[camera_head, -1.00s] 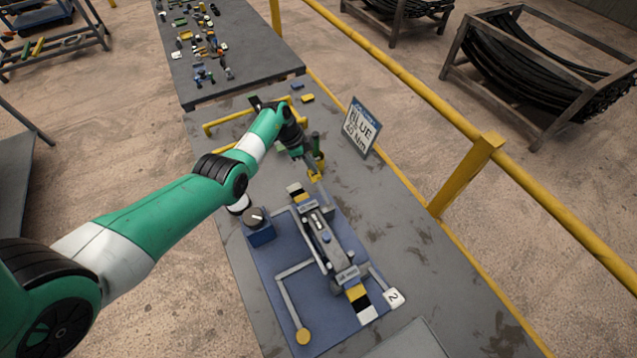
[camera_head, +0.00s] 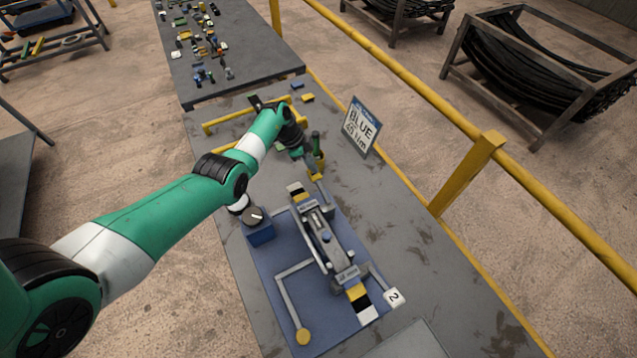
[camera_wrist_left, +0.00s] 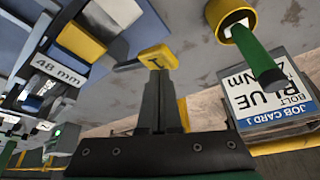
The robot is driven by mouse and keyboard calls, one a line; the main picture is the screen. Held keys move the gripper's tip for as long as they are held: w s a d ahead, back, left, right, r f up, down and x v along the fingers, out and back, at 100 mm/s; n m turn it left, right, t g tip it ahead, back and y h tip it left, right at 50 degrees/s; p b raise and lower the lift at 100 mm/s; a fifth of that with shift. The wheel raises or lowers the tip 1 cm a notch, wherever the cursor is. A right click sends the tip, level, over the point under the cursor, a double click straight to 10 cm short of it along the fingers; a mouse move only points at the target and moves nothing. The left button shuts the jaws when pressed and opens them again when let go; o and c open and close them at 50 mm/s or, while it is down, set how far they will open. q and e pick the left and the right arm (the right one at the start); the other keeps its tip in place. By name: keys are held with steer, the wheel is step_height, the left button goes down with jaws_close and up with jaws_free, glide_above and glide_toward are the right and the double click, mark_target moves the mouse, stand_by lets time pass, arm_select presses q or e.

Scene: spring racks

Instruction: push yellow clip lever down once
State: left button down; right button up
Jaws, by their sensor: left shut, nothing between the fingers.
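The yellow clip lever pad (camera_head: 316,177), marked 1, is at the upper end of the clamp fixture (camera_head: 325,245) in the head view. In the left wrist view the yellow pad (camera_wrist_left: 158,56) is directly at my fingertips. My left gripper (camera_head: 306,165) is above and beside the pad in the head view. In the wrist view its fingers (camera_wrist_left: 160,75) are together, with nothing between them, and their tips appear to touch the pad. The fingers hide part of the pad's lower edge. My right gripper is not in view.
A green-handled tool in a yellow ring (camera_wrist_left: 240,22) stands close beside the pad. The job card (camera_head: 361,128) stands to the right. A dial box (camera_head: 258,226), a white pad marked 2 (camera_head: 394,298) and a round yellow knob (camera_head: 303,336) surround the fixture.

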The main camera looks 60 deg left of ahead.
mark_target(310, 172)
arm_select(q)
steer(key=shift+f+b, duration=2.15)
steer(key=shift+f, duration=0.6)
step_height(310, 172, up, 11)
steer(key=p, duration=1.1)
steer(key=shift+f, duration=0.25)
